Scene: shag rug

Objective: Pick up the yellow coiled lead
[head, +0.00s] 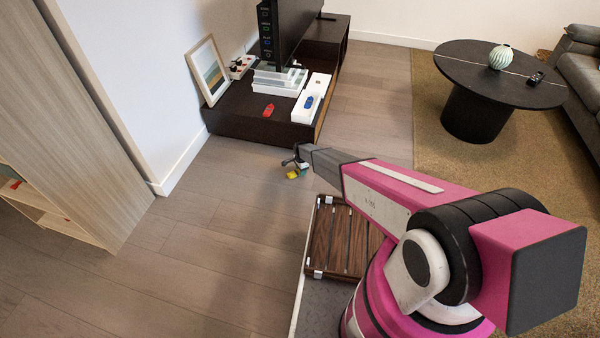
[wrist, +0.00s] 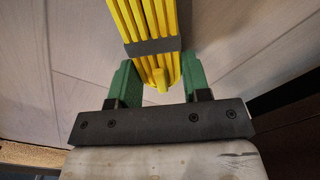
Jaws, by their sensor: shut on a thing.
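The yellow coiled lead (wrist: 145,20) shows large in the wrist view, a bundle of yellow strands with a dark band around it. My gripper (wrist: 160,85) has its green fingers on either side of the bundle, shut on it. In the head view my gripper (head: 296,171) is small, at the end of my outstretched arm, in front of the low dark cabinet. A bit of the yellow lead (head: 292,175) shows there beside the green fingers. The lead's far end is cut off by the top edge of the wrist view.
A low dark cabinet (head: 240,125) stands behind my gripper, with a red item (head: 269,110), a blue item (head: 309,101) in a white tray, white boxes and a leaning picture frame (head: 207,70). A round black table (head: 480,85) stands on the rug at right. The wooden floor at left is clear.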

